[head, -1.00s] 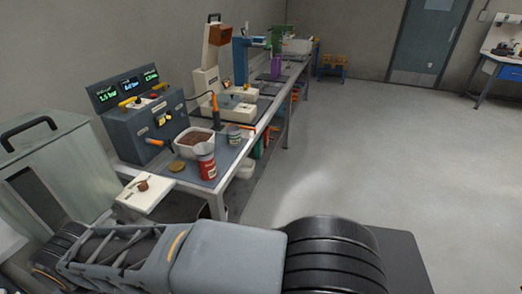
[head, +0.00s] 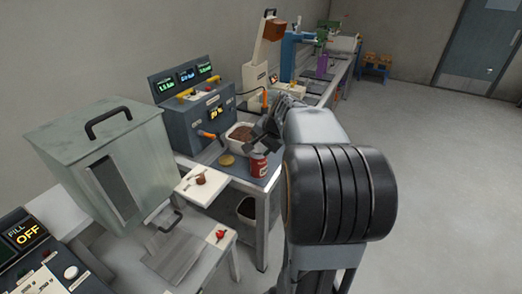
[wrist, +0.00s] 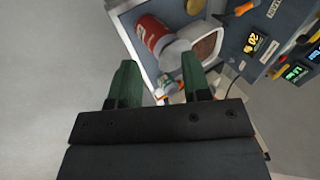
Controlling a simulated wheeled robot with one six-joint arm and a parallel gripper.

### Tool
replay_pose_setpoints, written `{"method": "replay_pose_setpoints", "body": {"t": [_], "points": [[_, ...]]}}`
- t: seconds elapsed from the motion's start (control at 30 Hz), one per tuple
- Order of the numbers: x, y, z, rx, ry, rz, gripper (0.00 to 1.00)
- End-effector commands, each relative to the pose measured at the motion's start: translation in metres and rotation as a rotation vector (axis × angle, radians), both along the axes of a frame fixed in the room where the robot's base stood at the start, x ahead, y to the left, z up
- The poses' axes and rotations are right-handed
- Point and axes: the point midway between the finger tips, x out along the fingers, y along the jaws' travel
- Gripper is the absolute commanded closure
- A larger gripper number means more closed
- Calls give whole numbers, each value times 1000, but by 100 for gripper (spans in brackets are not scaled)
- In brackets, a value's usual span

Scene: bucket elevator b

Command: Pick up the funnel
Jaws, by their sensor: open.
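In the head view my gripper (head: 262,130) reaches over the bench near a white tub of brown material (head: 240,133) and a red can (head: 258,164), and partly covers that area. In the wrist view my gripper (wrist: 160,82) is open, its two green fingers apart with nothing held between them. Beyond the fingers lie the red can (wrist: 151,34), the white tub (wrist: 207,43) and a small white-and-orange item (wrist: 166,86), too small to name.
A dark control box (head: 205,110) with green displays stands behind the tub. A white shelf (head: 201,187) juts from the bench (head: 262,220). Open floor (head: 440,190) lies to the right.

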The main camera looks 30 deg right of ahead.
Motion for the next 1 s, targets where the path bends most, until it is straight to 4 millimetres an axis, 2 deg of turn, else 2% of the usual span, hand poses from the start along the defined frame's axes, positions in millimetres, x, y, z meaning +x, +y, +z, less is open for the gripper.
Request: {"method": "replay_pose_setpoints", "body": {"t": [0.03, 0.1, 0.2, 0.3, 0.63, 1.0], "points": [[5, -28, 1, 39, -14, -84, 56], [9, -57, 3, 84, -37, -177, 56], [13, -85, 2, 128, -63, -263, 56], [19, -98, -6, 150, -74, -304, 56], [52, -96, -51, 155, -78, -312, 56], [68, -94, -71, 152, -79, -312, 56]]}}
